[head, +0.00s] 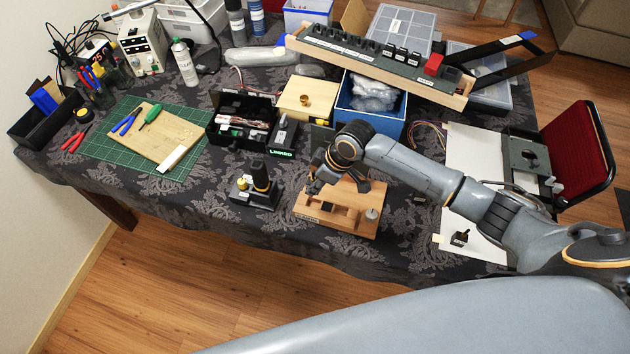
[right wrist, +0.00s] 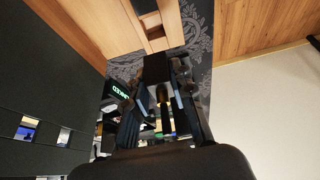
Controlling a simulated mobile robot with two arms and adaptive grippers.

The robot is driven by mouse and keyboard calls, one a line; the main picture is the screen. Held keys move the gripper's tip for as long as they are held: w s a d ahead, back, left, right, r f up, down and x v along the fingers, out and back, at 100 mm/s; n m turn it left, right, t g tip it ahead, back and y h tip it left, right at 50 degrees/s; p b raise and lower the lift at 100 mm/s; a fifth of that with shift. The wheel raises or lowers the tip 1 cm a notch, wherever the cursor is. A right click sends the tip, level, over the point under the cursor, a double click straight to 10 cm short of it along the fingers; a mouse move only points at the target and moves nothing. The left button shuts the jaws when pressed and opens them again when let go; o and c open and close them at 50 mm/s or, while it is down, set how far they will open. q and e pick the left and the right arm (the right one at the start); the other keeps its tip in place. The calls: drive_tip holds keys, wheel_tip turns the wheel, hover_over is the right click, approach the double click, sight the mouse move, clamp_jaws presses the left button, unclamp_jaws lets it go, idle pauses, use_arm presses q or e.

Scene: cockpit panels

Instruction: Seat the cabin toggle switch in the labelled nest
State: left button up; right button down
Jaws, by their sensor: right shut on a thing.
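My right gripper (head: 318,183) is over the left part of a wooden fixture (head: 355,223) near the table's front edge. In the right wrist view the gripper (right wrist: 162,92) is shut on a dark block with a brass-coloured stem, which looks like the toggle switch (right wrist: 155,68). The fixture has slots, a dark square recess (head: 327,208), a grey knob on the right and a small label too small to read. The fixture also shows in the right wrist view (right wrist: 120,25), apart from the held block. In the head view the gripper hides most of the switch. My left gripper is not in view.
A black lever unit (head: 258,190) stands just left of the fixture. A small black switch-like part (head: 459,238) lies on white paper to the right. Behind are a black box marked LINKED (head: 283,138), a blue bin (head: 370,120) and a long switch panel (head: 380,62).

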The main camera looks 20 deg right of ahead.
drive_tip(key=shift+p, duration=0.3)
drive_tip(key=shift+f+b, duration=1.95)
drive_tip(key=shift+f, duration=0.95)
drive_tip(key=shift+p, duration=0.75)
drive_tip(key=shift+f+b, duration=0.5)
drive_tip(key=shift+f, duration=0.25)
drive_tip(key=shift+r, duration=0.15)
drive_tip(key=shift+r+p, duration=0.4)
drive_tip(key=shift+p, duration=0.25)
drive_tip(key=shift+p, duration=0.45)
idle(0.7)
drive_tip(key=shift+f+b, duration=0.4)
drive_tip(key=shift+f, duration=0.15)
